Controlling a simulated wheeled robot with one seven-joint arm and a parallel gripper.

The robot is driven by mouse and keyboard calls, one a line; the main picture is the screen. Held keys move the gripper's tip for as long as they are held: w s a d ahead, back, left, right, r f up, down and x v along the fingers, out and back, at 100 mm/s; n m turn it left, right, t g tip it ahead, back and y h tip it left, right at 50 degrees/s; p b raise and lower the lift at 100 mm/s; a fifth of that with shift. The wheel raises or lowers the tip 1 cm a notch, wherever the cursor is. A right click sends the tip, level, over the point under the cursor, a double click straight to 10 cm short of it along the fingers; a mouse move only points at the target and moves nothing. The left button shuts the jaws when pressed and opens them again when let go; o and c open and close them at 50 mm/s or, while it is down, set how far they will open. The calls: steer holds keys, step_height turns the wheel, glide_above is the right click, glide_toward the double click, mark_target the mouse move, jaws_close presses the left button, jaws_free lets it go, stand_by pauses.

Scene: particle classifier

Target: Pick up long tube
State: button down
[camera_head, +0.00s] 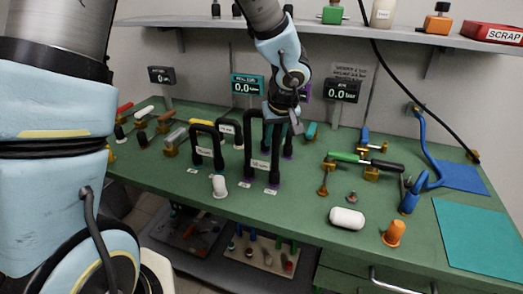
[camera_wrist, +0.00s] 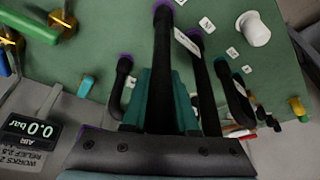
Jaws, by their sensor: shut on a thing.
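The long tube (camera_head: 249,142) is a tall black inverted U with purple ends and a white label between its legs, near the middle of the green bench. It also shows in the wrist view (camera_wrist: 162,50), with its legs running away from the camera. My gripper (camera_head: 283,118) is at the tube's top right in the head view. Its teal fingers (camera_wrist: 166,80) are shut on the tube in the wrist view. The tube looks upright, its lower ends near the bench top; I cannot tell if they touch it. My gripper partly hides its top.
A shorter black U tube (camera_head: 205,145) stands close at the left. A white cup-like piece (camera_head: 219,186) is in front. Pressure displays (camera_head: 341,89) stand behind, under a shelf (camera_head: 200,21). Valves, a white capsule (camera_head: 347,217) and an orange piece (camera_head: 393,233) lie right. Bare bench lies front centre.

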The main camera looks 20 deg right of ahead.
stand_by(0.3)
step_height(320, 180, up, 10)
stand_by(0.5)
steer(key=shift+r, duration=0.15)
steer(key=shift+r+p, duration=1.1)
steer(key=shift+r, duration=1.1)
step_height(320, 180, up, 3)
steer(key=shift+p, duration=0.65)
